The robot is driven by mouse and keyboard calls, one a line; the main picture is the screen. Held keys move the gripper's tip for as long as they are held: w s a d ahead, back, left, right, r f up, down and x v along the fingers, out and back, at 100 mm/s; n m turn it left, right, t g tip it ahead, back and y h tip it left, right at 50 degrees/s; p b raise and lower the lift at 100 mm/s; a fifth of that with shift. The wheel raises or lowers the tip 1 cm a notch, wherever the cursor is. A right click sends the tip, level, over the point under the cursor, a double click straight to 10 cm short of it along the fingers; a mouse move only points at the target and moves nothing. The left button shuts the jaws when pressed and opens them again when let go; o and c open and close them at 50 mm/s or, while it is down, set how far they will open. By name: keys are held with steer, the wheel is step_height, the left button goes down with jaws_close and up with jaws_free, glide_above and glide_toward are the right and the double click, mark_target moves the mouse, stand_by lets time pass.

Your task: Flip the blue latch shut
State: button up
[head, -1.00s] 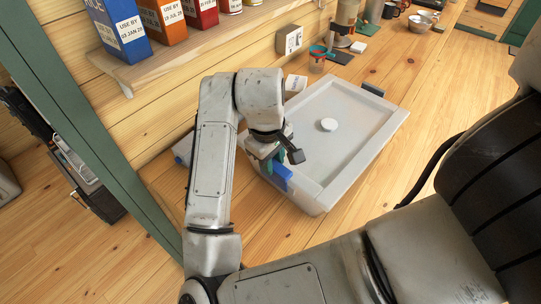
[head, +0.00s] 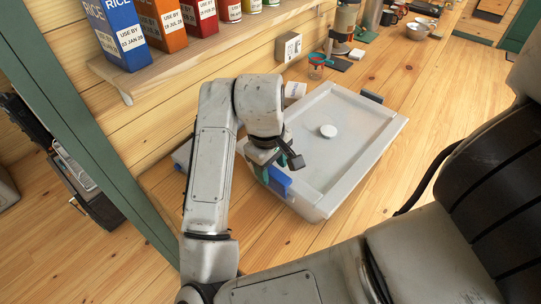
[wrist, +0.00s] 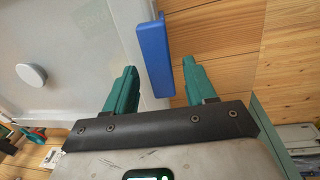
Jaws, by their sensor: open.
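The blue latch (wrist: 155,58) shows in the wrist view as a flap at the edge of the grey lidded box (wrist: 70,40). It sticks out between and beyond the two teal fingertips of my gripper (wrist: 163,85), which are apart; I cannot tell whether either finger touches it. In the head view the blue latch (head: 277,182) is on the box's near left end, partly hidden by my gripper (head: 275,172). The box (head: 322,208) has a pale lid with a white round knob (head: 328,131).
A wooden shelf (head: 170,58) with food boxes runs above on the left. A cup (head: 316,68) and other small items stand behind the box. The counter right of the box is clear.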

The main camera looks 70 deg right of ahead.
step_height(320, 180, up, 10)
steer(key=a, duration=0.1)
steer(key=shift+w+r, duration=0.2)
steer(key=shift+w, duration=0.05)
steer(key=shift+w+a, duration=0.1)
